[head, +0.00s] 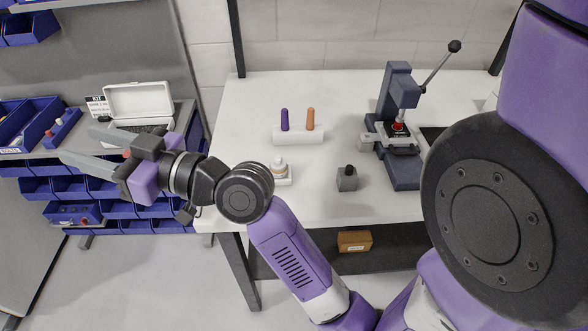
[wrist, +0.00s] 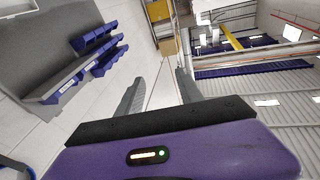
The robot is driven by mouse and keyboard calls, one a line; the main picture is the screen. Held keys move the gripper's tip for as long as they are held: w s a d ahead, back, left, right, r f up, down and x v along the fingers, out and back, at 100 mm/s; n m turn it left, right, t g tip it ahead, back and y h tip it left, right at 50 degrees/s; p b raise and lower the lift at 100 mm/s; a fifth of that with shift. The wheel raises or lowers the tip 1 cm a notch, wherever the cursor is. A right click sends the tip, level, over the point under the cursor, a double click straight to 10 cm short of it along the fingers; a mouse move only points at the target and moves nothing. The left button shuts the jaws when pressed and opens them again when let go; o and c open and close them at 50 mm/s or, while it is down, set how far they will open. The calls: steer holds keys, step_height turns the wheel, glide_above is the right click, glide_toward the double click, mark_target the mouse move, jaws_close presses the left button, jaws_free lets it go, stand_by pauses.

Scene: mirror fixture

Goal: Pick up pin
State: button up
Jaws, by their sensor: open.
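No single object is clearly identifiable as the pin. Two upright pin-like pieces, a purple one (head: 285,120) and an orange one (head: 310,119), stand in a white block (head: 298,138) on the white table. Small red and white pieces (head: 54,127) sit in a blue bin on the left. My gripper (head: 77,143) is open and empty, pointing left, in front of the open white case (head: 140,100) and well left of the table. In the wrist view its two fingers (wrist: 160,76) are apart with nothing between them. The case's inside is partly hidden by my gripper.
The white table (head: 240,110) carries a dark press (head: 400,125) with a lever, a grey block (head: 347,179) with a black knob, and a small white fixture (head: 279,170). A rack of blue bins (head: 120,208) stands left. A brown box (head: 354,241) is below the table.

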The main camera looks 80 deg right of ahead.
steer(key=w+d+r+n+y, duration=0.1)
steer(key=d+r+n+y, duration=0.1)
steer(key=d+r+n, duration=0.15)
steer(key=n+g+h+b, duration=0.3)
steer(key=n+g, duration=0.6)
steer(key=g, duration=1.1)
glide_above(350, 167)
steer(key=f, duration=1.7)
steer(key=shift+w, duration=0.2)
steer(key=shift+s+f, duration=0.25)
steer(key=shift+s, duration=0.05)
steer(key=shift+w+f, duration=0.15)
steer(key=shift+f, duration=3.45)
jaws_close()
